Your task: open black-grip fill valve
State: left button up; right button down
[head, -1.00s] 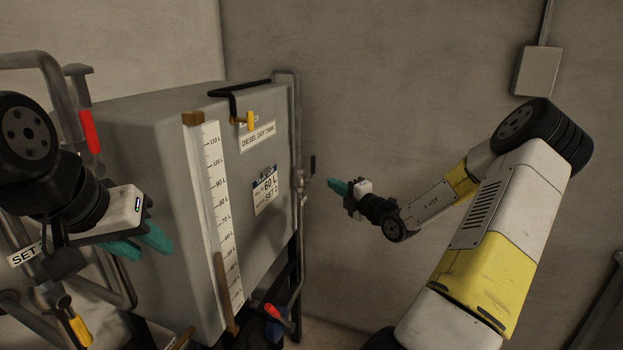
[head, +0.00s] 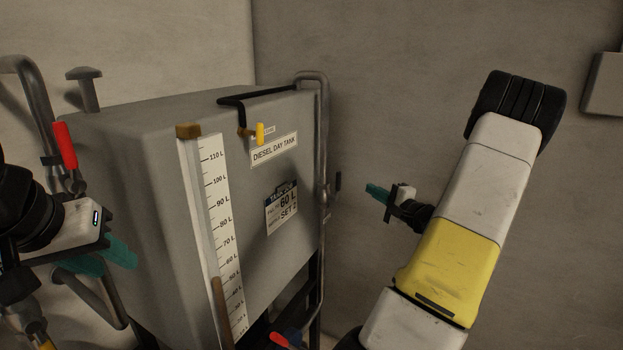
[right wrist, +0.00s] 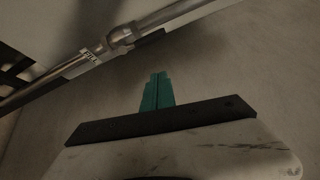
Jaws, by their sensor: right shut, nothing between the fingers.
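In the right wrist view the shut fingers (right wrist: 157,90) point toward the wall below a metal pipe with a fitting (right wrist: 121,38); the black grip cannot be made out there. My left gripper (head: 118,258) is left of the tank, its teal fingers apart and empty.
A red-grip handle (head: 65,145) is on pipework at left, another red grip (head: 279,339) below the tank. Bare wall (head: 420,110) lies behind my right arm.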

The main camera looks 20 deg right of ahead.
aim_at(337, 186)
jog(key=w+a+n, duration=0.2)
jog(key=w, duration=0.8)
jog(key=s+a, duration=0.2)
jog(key=a, duration=0.1)
jog(key=shift+r, duration=0.15)
jog(key=shift+s+a, duration=0.25)
jog(key=shift+a, duration=0.2)
jog(key=shift+d, duration=0.1)
